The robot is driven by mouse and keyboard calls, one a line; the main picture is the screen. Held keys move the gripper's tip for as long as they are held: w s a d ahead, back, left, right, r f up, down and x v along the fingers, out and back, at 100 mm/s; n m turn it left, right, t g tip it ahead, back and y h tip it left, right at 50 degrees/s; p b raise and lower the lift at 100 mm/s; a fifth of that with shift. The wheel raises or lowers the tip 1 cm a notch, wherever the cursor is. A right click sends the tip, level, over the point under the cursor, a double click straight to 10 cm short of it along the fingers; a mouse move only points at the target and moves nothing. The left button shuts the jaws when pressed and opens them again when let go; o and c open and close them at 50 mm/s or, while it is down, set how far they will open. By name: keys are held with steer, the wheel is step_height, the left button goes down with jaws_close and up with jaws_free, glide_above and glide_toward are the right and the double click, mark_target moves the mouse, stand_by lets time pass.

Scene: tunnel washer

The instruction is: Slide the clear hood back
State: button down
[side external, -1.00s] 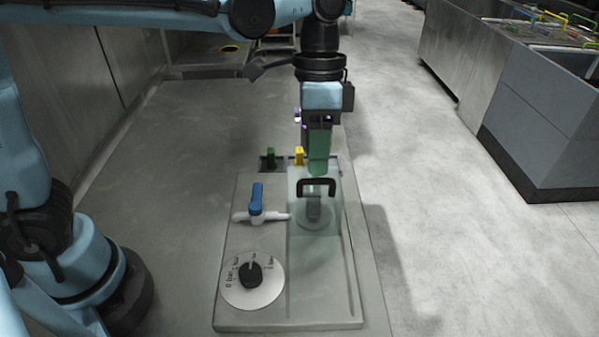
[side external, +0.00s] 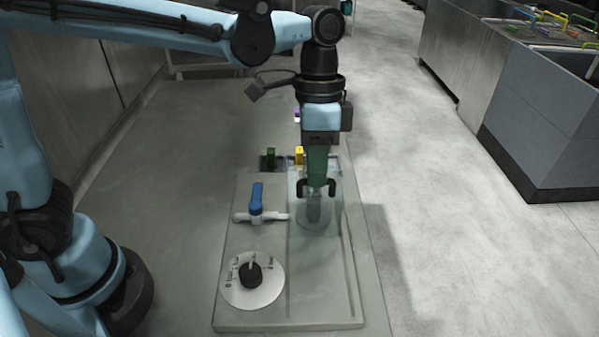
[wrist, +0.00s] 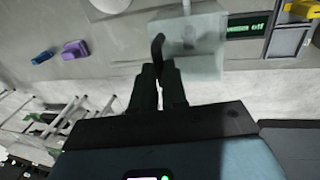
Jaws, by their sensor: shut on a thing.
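The clear hood (side external: 304,225) is a see-through box at the far end of the recessed right strip of the grey panel (side external: 240,316). It covers a grey round control (side external: 315,212). My gripper (side external: 318,186) points down at the hood's black arched handle (side external: 335,190) and is shut on it; the fingers hide the handle's middle. In the wrist view my gripper (wrist: 160,72) also closes on the black handle (wrist: 158,45), with the clear hood (wrist: 205,62) beside it.
A blue-handled white valve (side external: 257,203) and a round dial with a black knob (side external: 251,275) sit left of the hood. Green (side external: 270,156) and yellow (side external: 299,155) parts stand just behind it. The recessed strip in front of the hood (side external: 325,285) is clear.

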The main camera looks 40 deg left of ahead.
steer(key=s+d, duration=1)
steer(key=c, duration=1.2)
jaws_free()
steer(key=shift+o, duration=0.2)
steer(key=shift+w, duration=0.1)
step_height(320, 180, up, 12)
steer(key=w+a, duration=0.1)
steer(key=shift+w+a, duration=0.3)
steer(key=shift+a, duration=0.1)
steer(key=w+a+f+n+t, duration=0.1)
steer(key=a+f+n+t, duration=0.3)
steer(key=a, duration=0.8)
steer(key=w+a+f+n+t+y, duration=0.1)
steer(key=a+f+n+t, duration=0.3)
steer(key=a+f, duration=0.5)
steer(key=w+a+n, duration=0.1)
steer(key=a, duration=0.2)
steer(key=shift+w+t+y, duration=0.25)
steer(key=shift+t+y, duration=0.05)
steer(key=shift+t, duration=0.1)
